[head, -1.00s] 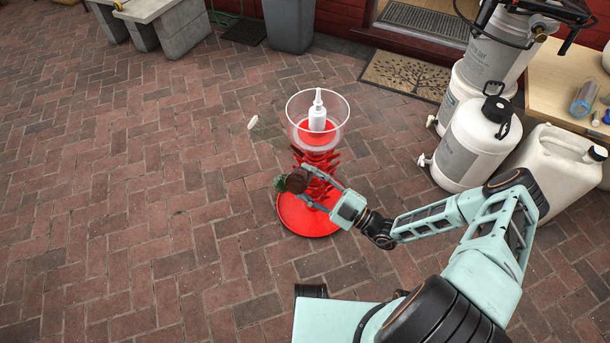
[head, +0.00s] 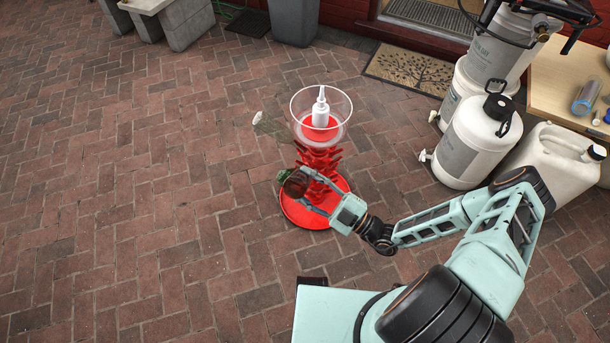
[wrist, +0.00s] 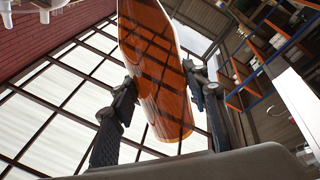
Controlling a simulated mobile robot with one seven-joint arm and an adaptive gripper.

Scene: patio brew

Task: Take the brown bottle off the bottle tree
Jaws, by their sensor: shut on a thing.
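The red bottle tree (head: 323,214) stands on the brick paving, with a clear bowl (head: 345,123) and a white pump (head: 320,112) on top. The brown bottle (head: 295,184) is at the left side of the tree's lower part, seen nearly end-on. My gripper (head: 305,188) reaches in from the right and is shut on it. In the wrist view the bottle (wrist: 160,60) looks amber and lies between the two fingers (wrist: 164,92). I cannot tell whether its neck is still on a peg.
White kegs (head: 470,140), a jerrycan (head: 550,175) and a wooden table (head: 560,88) stand at right. The paving at left is free.

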